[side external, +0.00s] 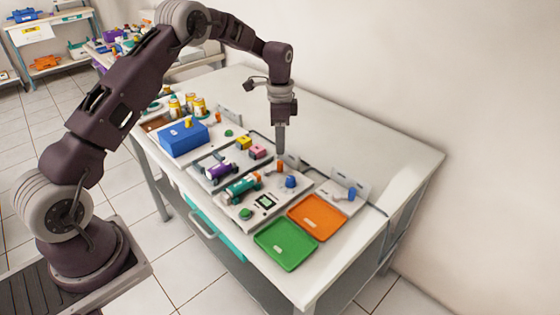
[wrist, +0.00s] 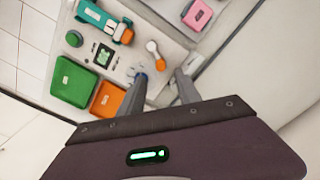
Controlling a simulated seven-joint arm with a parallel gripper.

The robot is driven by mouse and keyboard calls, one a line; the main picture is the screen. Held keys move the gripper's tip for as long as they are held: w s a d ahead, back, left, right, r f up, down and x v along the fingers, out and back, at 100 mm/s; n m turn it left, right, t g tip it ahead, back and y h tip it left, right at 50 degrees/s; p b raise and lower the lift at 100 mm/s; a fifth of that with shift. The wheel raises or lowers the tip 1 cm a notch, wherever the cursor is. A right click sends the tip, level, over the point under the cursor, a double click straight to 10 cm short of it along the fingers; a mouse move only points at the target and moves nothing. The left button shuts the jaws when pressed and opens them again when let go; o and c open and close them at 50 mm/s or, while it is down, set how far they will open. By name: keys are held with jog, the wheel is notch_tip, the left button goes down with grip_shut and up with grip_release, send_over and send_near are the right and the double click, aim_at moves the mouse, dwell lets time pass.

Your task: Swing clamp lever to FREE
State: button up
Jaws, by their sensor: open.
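A short lever with an orange end (wrist: 152,46) and a pale end sits on the light control panel (wrist: 128,66); its orange part also shows in the side view (side external: 280,167). I take it for the clamp lever, but no FREE marking is readable. My gripper (wrist: 163,82) is open and empty, with its two fingers apart. In the side view my gripper (side external: 280,153) points down above the back of the panel, near the lever and apart from it. A blue knob (side external: 291,181) stands beside the lever; one finger partly hides it in the wrist view.
Green (side external: 286,244) and orange (side external: 317,217) trays lie at the front. A blue box (side external: 183,139) stands left. The table's right end (side external: 400,165) is clear.

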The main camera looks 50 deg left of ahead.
aim_at(280, 162)
notch_tip(280, 162, down, 8)
jog(key=shift+r, duration=0.1)
jog(key=shift+c, duration=0.4)
grip_shut()
